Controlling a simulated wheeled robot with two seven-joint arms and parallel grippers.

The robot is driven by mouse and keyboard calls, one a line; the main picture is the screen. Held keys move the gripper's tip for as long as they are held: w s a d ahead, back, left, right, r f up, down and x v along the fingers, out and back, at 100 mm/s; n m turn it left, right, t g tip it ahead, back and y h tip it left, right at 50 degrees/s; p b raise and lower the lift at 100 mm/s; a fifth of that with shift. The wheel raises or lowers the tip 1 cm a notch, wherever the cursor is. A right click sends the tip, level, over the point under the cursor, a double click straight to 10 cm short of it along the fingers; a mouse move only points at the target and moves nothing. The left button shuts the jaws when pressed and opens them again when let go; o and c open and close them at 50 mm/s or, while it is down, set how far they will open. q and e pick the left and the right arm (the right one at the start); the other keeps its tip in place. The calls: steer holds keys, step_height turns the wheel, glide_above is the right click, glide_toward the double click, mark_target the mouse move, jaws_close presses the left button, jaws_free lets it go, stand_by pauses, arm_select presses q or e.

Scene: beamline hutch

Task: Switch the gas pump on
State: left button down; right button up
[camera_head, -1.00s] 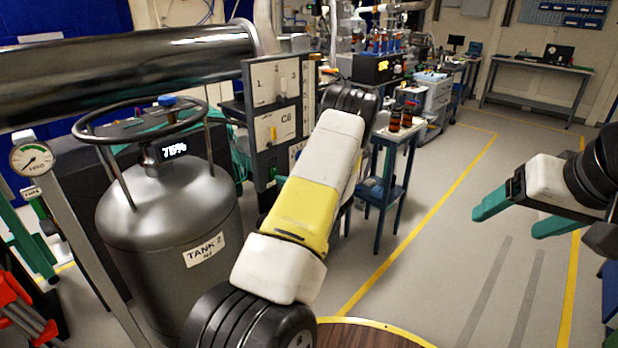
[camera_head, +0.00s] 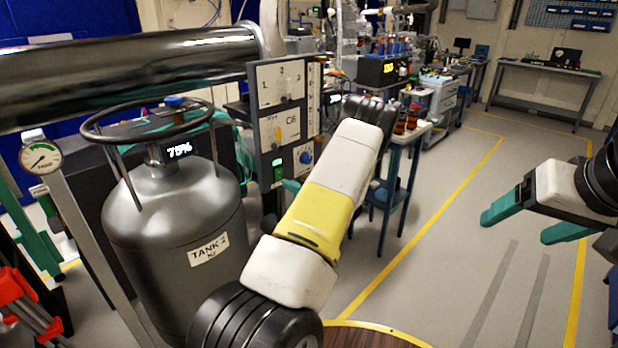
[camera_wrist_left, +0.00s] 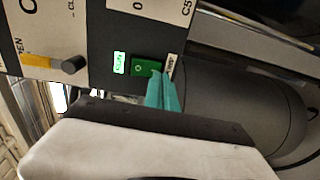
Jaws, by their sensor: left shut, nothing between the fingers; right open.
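A dark upright control panel (camera_head: 264,136) stands beyond my left arm. Low on it is a green rocker switch (camera_wrist_left: 147,69) marked with a small circle, beside a lit green indicator (camera_wrist_left: 119,62). A small pale label (camera_wrist_left: 171,66) is on the switch's other side; its text is not clearly legible. My left gripper (camera_wrist_left: 162,92) is shut and empty, its teal fingertips at the switch's lower edge; I cannot tell whether they touch. In the head view a teal finger of the left gripper (camera_head: 291,186) shows beside the panel. My right gripper (camera_head: 514,230) is open and empty, over the floor.
A grey tank (camera_head: 172,220) labelled Tank 2, with a ring handle and a 75% display, stands left of the panel. A blue-legged cart (camera_head: 398,180) with brown bottles stands behind my left arm. The floor at right is clear.

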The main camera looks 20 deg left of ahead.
arm_select(q)
steer(key=f+v, duration=0.2)
steer(key=v, duration=0.9)
steer(key=shift+d+f, duration=0.15)
steer(key=shift+s, duration=0.15)
steer(key=s+d+r+n+g+h, duration=0.1)
steer(key=s+r+n+g+h, duration=0.65)
steer(key=s+r+n, duration=1.05)
steer(key=s+d+r+n+t+h, duration=0.3)
steer(key=s+d+r+n+h, duration=0.2)
steer(key=n, duration=0.6)
steer(key=s+d+r+n+t+h, duration=0.4)
steer(key=s+d+r+n+h, duration=0.1)
steer(key=d+n, duration=0.5)
steer(key=s+r, duration=0.1)
steer(key=s, duration=0.1)
steer(key=shift+s+d+n, duration=0.15)
steer(key=shift+s+n, duration=0.2)
steer(key=shift+n, duration=0.05)
